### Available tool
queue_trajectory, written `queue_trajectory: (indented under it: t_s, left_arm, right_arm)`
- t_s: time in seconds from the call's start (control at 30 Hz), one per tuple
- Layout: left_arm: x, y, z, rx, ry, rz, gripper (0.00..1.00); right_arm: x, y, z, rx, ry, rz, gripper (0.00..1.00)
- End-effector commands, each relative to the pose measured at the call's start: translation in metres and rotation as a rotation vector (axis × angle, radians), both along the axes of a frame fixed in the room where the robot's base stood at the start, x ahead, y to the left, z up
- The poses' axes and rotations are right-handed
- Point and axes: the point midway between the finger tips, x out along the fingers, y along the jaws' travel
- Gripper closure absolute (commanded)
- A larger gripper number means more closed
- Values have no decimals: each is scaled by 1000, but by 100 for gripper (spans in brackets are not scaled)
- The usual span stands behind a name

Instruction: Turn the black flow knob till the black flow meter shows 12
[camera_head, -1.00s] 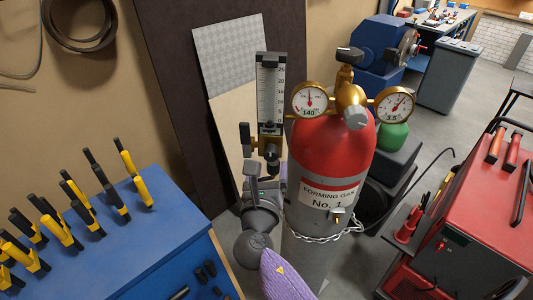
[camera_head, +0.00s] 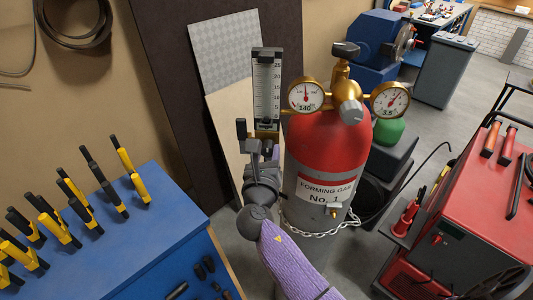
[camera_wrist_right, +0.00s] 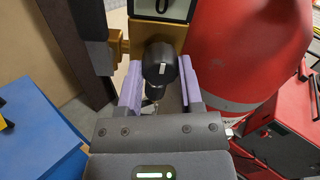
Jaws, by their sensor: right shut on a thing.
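The black flow meter (camera_head: 267,85) stands upright left of the red gas cylinder, with a white scale whose numbers run up to 25. Its float is too small to make out. The lower end, with a 0, shows in the wrist view (camera_wrist_right: 163,5). The black flow knob (camera_wrist_right: 161,64), with a white mark on its face, sits below the meter on a brass block. My right gripper (camera_wrist_right: 160,88) is shut on the knob, one purple finger on each side. In the head view my right gripper (camera_head: 265,150) mostly hides the knob. My left gripper is not in view.
The red and grey forming gas cylinder (camera_head: 327,155) stands right beside the meter, with two round gauges and a chain. A blue bench (camera_head: 130,245) with yellow-black clamps is at left. A red cart (camera_head: 470,200) is at right.

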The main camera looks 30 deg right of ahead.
Motion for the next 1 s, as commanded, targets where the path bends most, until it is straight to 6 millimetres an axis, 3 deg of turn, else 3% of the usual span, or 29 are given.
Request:
queue_trajectory:
  t_s: [0.47,1.0]
  left_arm:
    - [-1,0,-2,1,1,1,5]
    - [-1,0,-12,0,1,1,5]
  right_arm:
    - [0,0,-1,107,-63,0,100]
    - [-1,-1,-1,533,-317,0,100]
